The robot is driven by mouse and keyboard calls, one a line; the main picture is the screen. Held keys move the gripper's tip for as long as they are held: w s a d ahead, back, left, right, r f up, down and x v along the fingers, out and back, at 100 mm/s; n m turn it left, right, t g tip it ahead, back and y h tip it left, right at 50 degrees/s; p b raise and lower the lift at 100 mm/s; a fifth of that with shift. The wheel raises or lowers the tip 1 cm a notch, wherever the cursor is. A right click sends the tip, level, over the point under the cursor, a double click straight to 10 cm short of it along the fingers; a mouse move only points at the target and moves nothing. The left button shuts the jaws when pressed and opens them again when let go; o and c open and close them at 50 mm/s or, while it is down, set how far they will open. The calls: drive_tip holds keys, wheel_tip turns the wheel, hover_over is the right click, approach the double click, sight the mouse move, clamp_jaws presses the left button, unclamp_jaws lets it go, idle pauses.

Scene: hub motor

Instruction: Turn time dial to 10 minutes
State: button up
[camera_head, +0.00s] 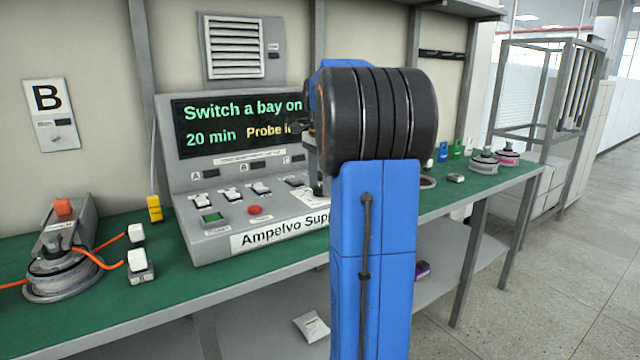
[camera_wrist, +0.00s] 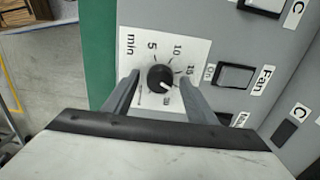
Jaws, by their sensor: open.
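The time dial (camera_wrist: 160,78) is a round black knob with a white pointer mark on a white scale plate (camera_wrist: 133,66), marked min with 5, 10 and 15 readable. Its pointer aims to the lower right in the wrist view, near the end of the scale past 15. My gripper (camera_wrist: 159,76) is open, with one grey finger on each side of the dial; I cannot tell whether either touches it. In the head view my blue arm hides most of the gripper and the dial. The console screen (camera_head: 238,123) reads "Switch a bay on" and "20 min".
The grey console (camera_head: 205,240) stands on a green bench (camera_head: 100,322). Its panel has several rocker switches, a green button (camera_head: 212,217) and a red button (camera_head: 254,210). A Fan switch (camera_wrist: 235,76) lies right of the dial. A motor (camera_head: 62,268) with orange cables sits at left.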

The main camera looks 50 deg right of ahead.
drive_tip(key=c, duration=1.1)
drive_tip(key=shift+o, duration=0.2)
drive_tip(key=shift+n, duration=0.4)
drive_tip(key=n, duration=0.8)
drive_tip(key=shift+n, duration=0.3)
drive_tip(key=n, duration=0.4)
drive_tip(key=shift+n, duration=2.1)
